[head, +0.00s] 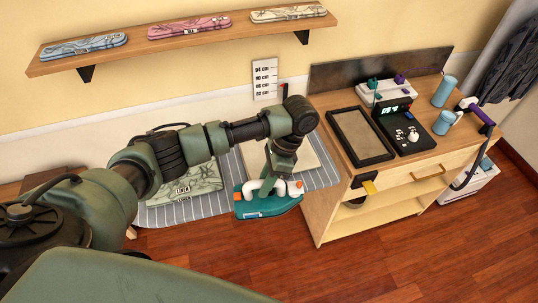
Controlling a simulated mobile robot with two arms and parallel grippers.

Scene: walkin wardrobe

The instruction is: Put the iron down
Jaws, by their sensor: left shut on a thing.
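The iron (262,208) has a teal body, a white handle and orange end parts. My left gripper (277,176) is shut on its handle, with the jaws pointing down and partly hidden by the wrist. The iron is at the front edge of a striped grey ironing board (165,215); I cannot tell whether it touches the board. A pale rectangular pad (310,152) lies on the board behind the gripper, partly hidden by the arm. A green patterned folded cloth with a label (197,184) lies on the board to the left. My right gripper is not in view.
A wall shelf (190,42) holds folded cloths. Wooden floor in front is clear.

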